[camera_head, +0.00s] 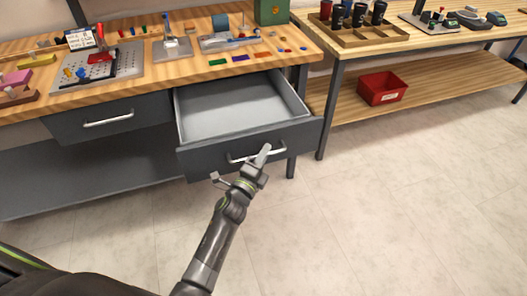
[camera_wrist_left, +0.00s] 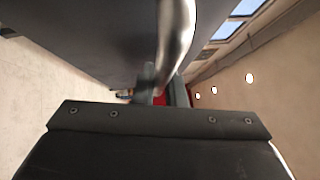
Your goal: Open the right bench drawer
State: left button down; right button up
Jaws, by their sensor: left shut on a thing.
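The right bench drawer (camera_head: 245,140) is pulled out from under the wooden bench. Its light grey inside shows and looks empty. Its dark front faces me and carries a curved silver handle (camera_head: 238,159). My left gripper (camera_head: 262,157) is at the right part of this handle and shut on it. In the left wrist view the handle (camera_wrist_left: 176,40) runs down between the fingers (camera_wrist_left: 165,92), beside the dark drawer front. The left bench drawer (camera_head: 108,120) is shut. My right gripper is not in view.
The bench top (camera_head: 150,72) carries small tools, a perforated plate and coloured pieces. A second bench at the right holds a cup tray (camera_head: 352,38), with a red bin (camera_head: 382,87) on its lower shelf. The floor in front is clear.

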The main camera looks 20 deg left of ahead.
pick_arm(q)
jog(key=shift+s+d, duration=0.15)
jog(key=shift+s, duration=0.05)
jog(key=shift+w, duration=0.1)
jog(key=c, duration=1.5)
grip_release()
jog(key=shift+v, duration=8.7)
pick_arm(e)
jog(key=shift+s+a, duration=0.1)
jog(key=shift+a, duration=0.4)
